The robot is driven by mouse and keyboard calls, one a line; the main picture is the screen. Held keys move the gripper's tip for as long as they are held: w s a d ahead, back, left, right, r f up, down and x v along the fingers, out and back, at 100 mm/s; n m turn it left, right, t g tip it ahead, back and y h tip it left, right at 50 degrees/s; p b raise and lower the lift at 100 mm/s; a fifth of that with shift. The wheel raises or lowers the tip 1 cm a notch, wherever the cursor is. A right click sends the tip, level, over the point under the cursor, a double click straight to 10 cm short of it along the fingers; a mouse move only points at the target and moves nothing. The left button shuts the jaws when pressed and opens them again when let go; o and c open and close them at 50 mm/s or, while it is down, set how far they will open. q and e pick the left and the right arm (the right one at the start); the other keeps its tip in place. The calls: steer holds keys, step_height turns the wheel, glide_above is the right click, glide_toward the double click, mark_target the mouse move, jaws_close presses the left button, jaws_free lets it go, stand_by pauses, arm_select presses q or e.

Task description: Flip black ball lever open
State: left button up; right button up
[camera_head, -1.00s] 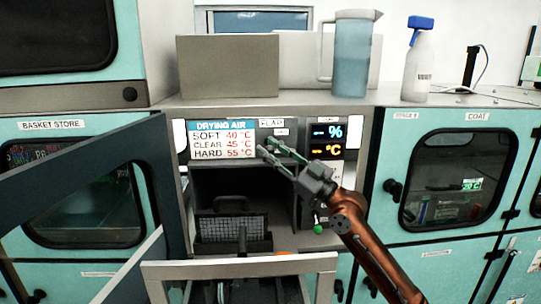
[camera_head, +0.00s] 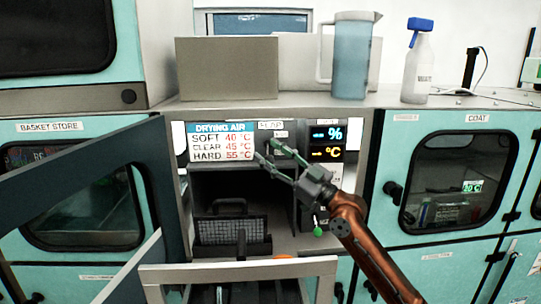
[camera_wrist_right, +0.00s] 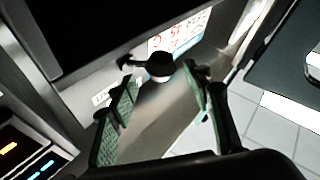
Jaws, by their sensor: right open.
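The black ball lever (camera_wrist_right: 160,66) shows in the right wrist view, a round black knob on a short dark arm. It lies between and just beyond the green-padded fingers of my right gripper (camera_wrist_right: 162,92), with no clear contact. In the head view my right gripper (camera_head: 267,150) is open in front of the panel under the flap label (camera_head: 271,125), right of the drying air sign (camera_head: 222,142). The lever cannot be made out there behind the fingers. My left gripper is out of view.
Below the sign is a dark open chamber with a black mesh basket (camera_head: 232,230). An open dark door (camera_head: 85,170) stands at the left, and a pale frame (camera_head: 237,270) juts out in front. A jug (camera_head: 352,65) and a spray bottle (camera_head: 418,70) stand on top.

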steer(key=v, duration=1.2)
